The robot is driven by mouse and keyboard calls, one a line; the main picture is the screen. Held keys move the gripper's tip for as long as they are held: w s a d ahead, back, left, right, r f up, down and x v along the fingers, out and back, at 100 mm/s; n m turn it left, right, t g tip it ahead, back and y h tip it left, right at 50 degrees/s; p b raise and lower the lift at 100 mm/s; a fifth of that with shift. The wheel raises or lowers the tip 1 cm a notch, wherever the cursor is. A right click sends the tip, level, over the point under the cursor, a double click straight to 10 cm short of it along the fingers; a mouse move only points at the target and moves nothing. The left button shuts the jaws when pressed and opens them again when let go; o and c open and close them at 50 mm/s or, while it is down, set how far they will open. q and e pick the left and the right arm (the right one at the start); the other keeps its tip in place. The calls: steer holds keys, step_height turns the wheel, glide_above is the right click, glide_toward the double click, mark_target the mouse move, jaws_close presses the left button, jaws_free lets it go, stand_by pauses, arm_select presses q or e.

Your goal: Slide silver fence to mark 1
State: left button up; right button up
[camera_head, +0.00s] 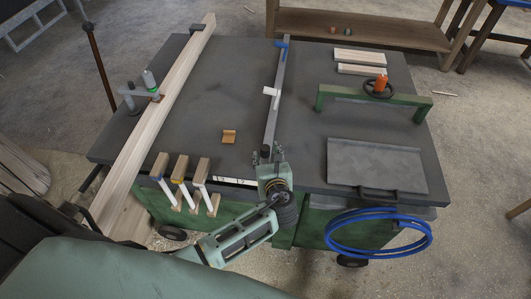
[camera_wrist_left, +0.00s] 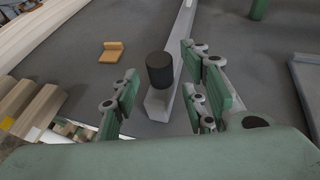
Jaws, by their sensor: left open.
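The silver fence (camera_head: 272,110) is a long narrow bar lying across the dark table top from back to front. It has a blue piece at its far end and a white tab partway along. In the left wrist view the fence (camera_wrist_left: 181,60) ends near me with a black round knob (camera_wrist_left: 160,70). My left gripper (camera_head: 266,156) is at the fence's near end. In the wrist view its open fingers (camera_wrist_left: 160,92) stand either side of the fence end, with the knob between and ahead of them. A white strip (camera_head: 236,181) runs along the front edge left of the gripper; mark 1 is not readable.
A long wooden beam (camera_head: 165,105) lies along the left side. A small orange-brown block (camera_head: 229,137) sits left of the fence. A grey plate (camera_head: 375,165) and green bracket (camera_head: 345,94) lie to the right.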

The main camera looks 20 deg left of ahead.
arm_select(q)
steer(key=v, duration=0.9)
steer(key=shift+s+d, duration=0.15)
steer(key=shift+s, duration=0.15)
steer(key=shift+r, duration=0.1)
